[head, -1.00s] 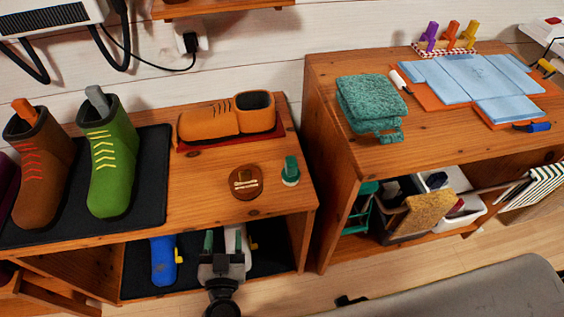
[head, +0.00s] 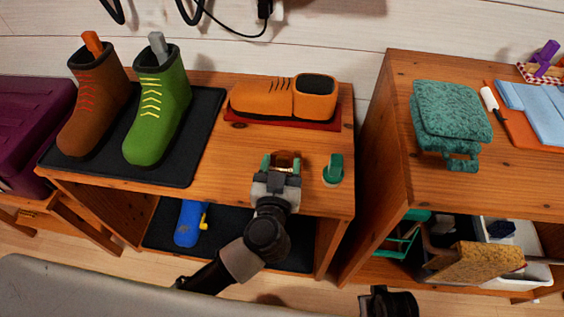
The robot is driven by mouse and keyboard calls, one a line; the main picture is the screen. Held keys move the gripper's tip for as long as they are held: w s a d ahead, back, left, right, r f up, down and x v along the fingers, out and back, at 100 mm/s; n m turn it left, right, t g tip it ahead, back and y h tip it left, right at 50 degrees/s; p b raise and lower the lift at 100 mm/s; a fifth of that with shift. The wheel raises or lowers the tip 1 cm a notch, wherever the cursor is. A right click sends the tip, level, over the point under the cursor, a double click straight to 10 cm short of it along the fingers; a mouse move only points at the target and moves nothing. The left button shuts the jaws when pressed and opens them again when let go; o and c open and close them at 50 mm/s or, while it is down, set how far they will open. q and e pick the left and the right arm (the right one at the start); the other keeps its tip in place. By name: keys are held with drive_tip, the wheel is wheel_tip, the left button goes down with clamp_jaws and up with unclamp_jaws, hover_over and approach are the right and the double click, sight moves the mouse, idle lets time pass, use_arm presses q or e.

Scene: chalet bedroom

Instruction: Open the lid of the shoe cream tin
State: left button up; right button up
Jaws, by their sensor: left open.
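The round brown shoe cream tin (head: 287,157) stands near the front of the left bench's top, largely hidden by my left gripper. My left gripper (head: 282,164) is open, with its green-tipped fingers at the left and right of the tin's visible part. I cannot tell whether they touch it. The tin's lid edge is hidden. My right gripper's jaws are not in view.
A small green-handled item (head: 333,168) stands close right of the tin. An orange shoe (head: 285,98) lies on a red mat behind. Brown (head: 95,100) and green boots (head: 157,110) stand on a dark mat at left.

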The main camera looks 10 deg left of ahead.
use_arm(q)
drive_tip(key=shift+w, duration=0.55)
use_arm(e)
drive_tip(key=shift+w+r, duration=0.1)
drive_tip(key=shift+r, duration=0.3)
use_arm(q)
clamp_jaws()
